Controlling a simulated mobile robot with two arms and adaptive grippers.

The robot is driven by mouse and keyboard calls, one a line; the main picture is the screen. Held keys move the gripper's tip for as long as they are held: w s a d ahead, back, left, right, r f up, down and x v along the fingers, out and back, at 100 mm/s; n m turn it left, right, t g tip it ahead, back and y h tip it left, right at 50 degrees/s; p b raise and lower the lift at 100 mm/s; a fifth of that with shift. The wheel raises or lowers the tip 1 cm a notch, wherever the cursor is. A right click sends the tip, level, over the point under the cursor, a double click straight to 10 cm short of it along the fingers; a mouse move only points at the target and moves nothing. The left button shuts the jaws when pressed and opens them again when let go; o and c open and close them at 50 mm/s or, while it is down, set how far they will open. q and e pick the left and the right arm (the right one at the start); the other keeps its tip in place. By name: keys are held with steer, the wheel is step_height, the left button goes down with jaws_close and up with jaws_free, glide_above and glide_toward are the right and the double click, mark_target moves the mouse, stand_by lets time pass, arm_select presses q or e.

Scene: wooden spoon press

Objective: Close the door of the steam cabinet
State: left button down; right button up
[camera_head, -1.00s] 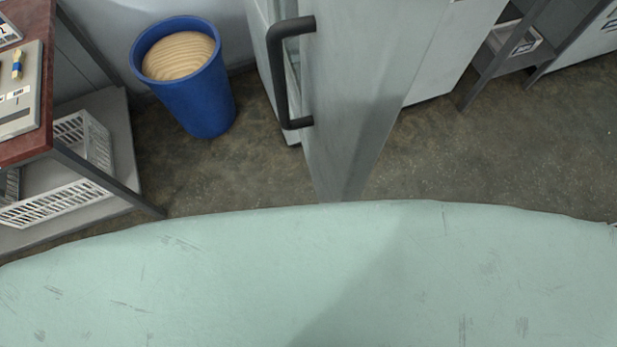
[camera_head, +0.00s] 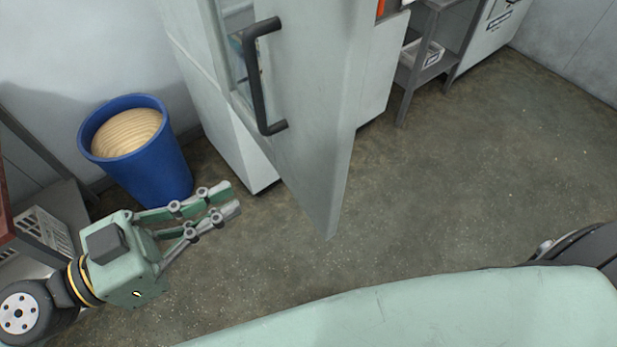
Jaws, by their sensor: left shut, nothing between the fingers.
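The steam cabinet (camera_head: 222,125) stands at the top centre. Its grey door (camera_head: 315,110) is open and juts out toward me. A dark bar handle (camera_head: 258,85) sits on the door. Part of the cabinet's inside shows behind the handle. My left gripper (camera_head: 232,198) is shut and empty, with its fingers pointing right. In the picture it is below and left of the door and handle, apart from both. My right gripper is not in view.
A blue bin (camera_head: 150,170) with a round wooden piece in it stands left of the cabinet. A grey shelf rack (camera_head: 410,85) stands right of the door. The floor (camera_head: 460,170) on the right is clear.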

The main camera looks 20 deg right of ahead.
arm_select(q)
steer(key=b, duration=0.2)
glide_toward(331, 154)
steer(key=p+x, duration=0.4)
steer(key=x, duration=0.1)
steer(key=shift+d+r+p, duration=0.15)
steer(key=shift+r+p, duration=0.05)
steer(key=shift+p, duration=0.2)
steer(key=shift+w+d+f+p, duration=0.1)
steer(key=shift+d+f+p, duration=0.05)
steer(key=shift+d, duration=0.3)
steer(key=shift+w+d+f+p, duration=0.1)
steer(key=shift+w+d+p, duration=0.05)
steer(key=shift+d, duration=0.25)
